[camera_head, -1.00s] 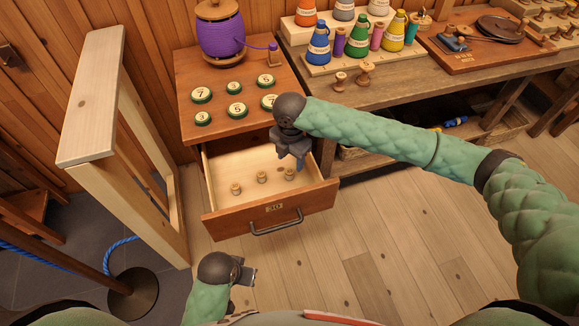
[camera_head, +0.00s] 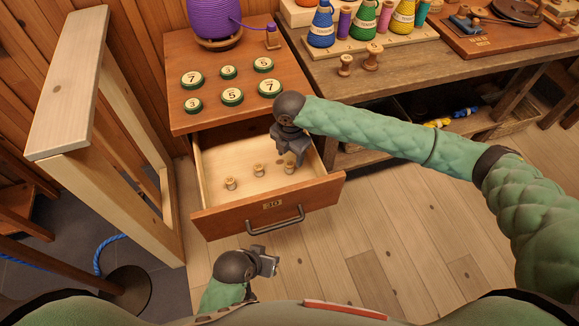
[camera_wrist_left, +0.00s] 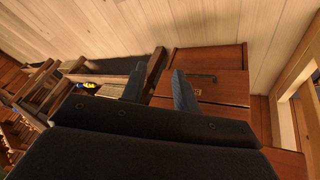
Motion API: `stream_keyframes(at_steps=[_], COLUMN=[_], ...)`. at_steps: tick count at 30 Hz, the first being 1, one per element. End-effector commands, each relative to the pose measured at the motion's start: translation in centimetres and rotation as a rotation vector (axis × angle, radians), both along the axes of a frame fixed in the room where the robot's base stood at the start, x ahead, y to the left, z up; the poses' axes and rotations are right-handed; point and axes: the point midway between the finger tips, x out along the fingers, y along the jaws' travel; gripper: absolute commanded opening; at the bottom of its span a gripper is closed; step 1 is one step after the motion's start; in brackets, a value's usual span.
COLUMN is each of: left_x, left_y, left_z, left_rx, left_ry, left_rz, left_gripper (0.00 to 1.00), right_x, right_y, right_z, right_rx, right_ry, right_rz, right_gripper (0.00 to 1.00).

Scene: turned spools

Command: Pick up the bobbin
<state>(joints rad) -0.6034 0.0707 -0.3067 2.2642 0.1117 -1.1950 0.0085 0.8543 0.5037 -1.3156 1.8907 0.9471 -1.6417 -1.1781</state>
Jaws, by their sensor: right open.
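Three small wooden bobbins stand in the open drawer (camera_head: 318,188): a left one (camera_head: 230,184), a middle one (camera_head: 258,171) and a right one (camera_head: 289,168). The frames do not tell which one is meant. My right gripper (camera_head: 292,160) is open, pointing down over the drawer's right side. It is over the right bobbin and partly covers it; whether it touches is unclear. My left gripper (camera_head: 272,262) is in front of the drawer, low in the head view. In the left wrist view its two fingers (camera_wrist_left: 160,82) are apart with nothing between them.
The cabinet top (camera_head: 213,118) carries several numbered round discs and a purple spool (camera_head: 214,20). Two wooden spools (camera_head: 372,57) stand on the bench (camera_head: 420,75) at right. A wooden frame (camera_head: 70,90) stands at left. The floor (camera_head: 370,235) at right is clear.

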Motion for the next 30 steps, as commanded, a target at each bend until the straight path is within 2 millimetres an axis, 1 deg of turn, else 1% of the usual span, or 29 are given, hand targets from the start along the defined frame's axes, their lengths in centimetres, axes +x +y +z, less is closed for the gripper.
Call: stream_keyframes(at_steps=[5,11,12,15,22,23,27,30], left_x=[-0.1,-0.4,-0.4,-0.5,-0.6,-0.6,-0.6,-0.6], left_y=[0.1,0.3,0.3,0.4,0.4,0.4,0.4,0.4], left_z=[0.7,2.6,2.8,3.2,3.4,3.3,3.2,3.2], left_rx=[0.002,0.005,0.006,0.007,0.007,0.007,0.008,0.008], left_ry=[0.003,0.018,0.021,0.022,0.024,0.025,0.027,0.027], left_rz=[-0.002,-0.008,-0.009,-0.010,-0.011,-0.011,-0.010,-0.011], left_gripper=[0.30,0.30,0.30,0.30,0.30,0.30,0.30,0.30], right_x=[0.0,0.1,0.1,0.1,0.1,0.1,0.1,0.1], right_y=[0.0,0.1,0.1,0.1,0.1,0.1,0.1,0.1], right_z=[-1.1,-3.6,-4.2,-5.2,-5.6,-5.6,-5.5,-5.5], right_rx=[0.001,0.000,-0.001,0.001,0.001,0.001,0.001,0.001], right_ry=[0.001,0.001,0.002,0.001,-0.001,-0.001,-0.001,-0.001], right_rz=[-0.001,0.000,0.000,0.000,0.001,0.001,0.001,0.001], right_gripper=[0.54,0.54,0.54,0.54,0.54,0.52,0.25,0.07])
